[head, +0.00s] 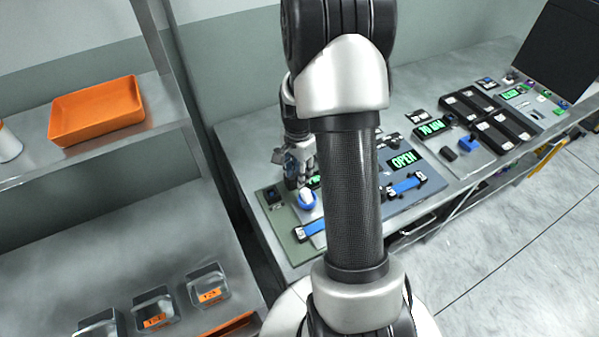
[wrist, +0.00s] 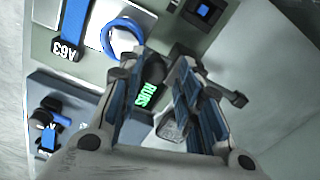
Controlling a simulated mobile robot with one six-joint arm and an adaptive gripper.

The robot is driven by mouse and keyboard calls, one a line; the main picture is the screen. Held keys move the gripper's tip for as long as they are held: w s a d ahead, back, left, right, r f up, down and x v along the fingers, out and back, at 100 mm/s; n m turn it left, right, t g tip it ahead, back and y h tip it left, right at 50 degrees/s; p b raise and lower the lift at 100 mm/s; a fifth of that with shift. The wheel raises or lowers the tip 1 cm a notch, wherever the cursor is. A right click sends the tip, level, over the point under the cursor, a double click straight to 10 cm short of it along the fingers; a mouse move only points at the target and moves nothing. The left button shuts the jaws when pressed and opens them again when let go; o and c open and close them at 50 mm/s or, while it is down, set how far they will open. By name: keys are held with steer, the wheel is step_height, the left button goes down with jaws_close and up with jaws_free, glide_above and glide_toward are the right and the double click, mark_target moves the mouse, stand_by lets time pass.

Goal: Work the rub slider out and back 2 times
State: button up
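My gripper (wrist: 158,68) is open in the wrist view, its two blue-padded fingers apart over the panel. A dark rounded knob (wrist: 154,70) shows between the fingertips; it may be the rub slider's handle, but I cannot tell whether a finger touches it. A green-lit display reading RUBS (wrist: 148,95) lies just beside it, partly hidden by the left finger. A grey block (wrist: 173,127) shows between the fingers, lower down. In the head view my gripper (head: 298,175) is pointed down at the left end of the bench, close to the blue ring (head: 307,201); the slider cannot be made out there.
The blue ring (wrist: 122,37) and a blue strap (wrist: 75,20) labelled A63 lie near the fingers in the wrist view. A panel with an OPEN display (head: 403,160) is to the right. An orange tray (head: 95,110) is on the left shelf.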

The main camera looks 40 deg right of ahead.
steer(key=shift+o, duration=1.1)
steer(key=shift+d, duration=0.1)
steer(key=shift+s, duration=0.1)
step_height(320, 180, up, 12)
